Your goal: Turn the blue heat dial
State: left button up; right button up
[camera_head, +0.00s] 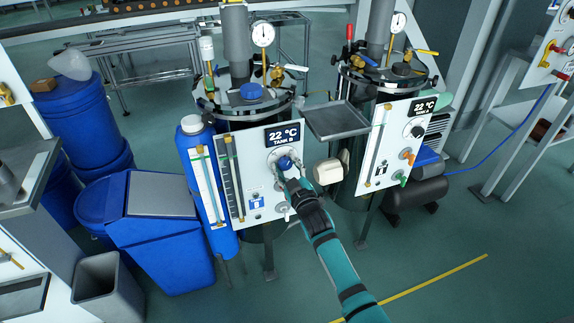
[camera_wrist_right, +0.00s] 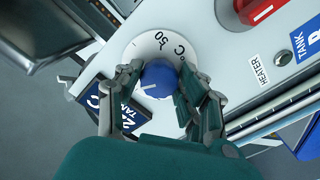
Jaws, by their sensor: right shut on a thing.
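The blue heat dial (camera_head: 285,162) sits on the white panel (camera_head: 237,189) of the left tank, below a display reading 22 °C, TANK B. In the right wrist view the blue knob (camera_wrist_right: 159,77) has a white pointer line and sits on a white scale plate (camera_wrist_right: 153,43) with "50" and "°C" visible. My right gripper (camera_head: 287,168) reaches the panel from below right. In the right wrist view its fingers (camera_wrist_right: 160,88) are closed on the knob from both sides. Part of the scale is hidden behind the fingers. My left gripper is not in view.
A grey tray (camera_head: 336,121) juts out right of the panel. The Tank A panel (camera_head: 385,160) stands further right. A blue cylinder (camera_head: 196,150) and blue bin (camera_head: 160,235) stand left. The floor at lower right is clear.

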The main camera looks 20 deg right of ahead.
jog(key=shift+m, duration=0.3)
jog(key=shift+f, duration=0.1)
jog(key=o, duration=1.2)
jog(key=shift+d, duration=0.1)
jog(key=s, duration=1.2)
jog(key=shift+d, duration=0.15)
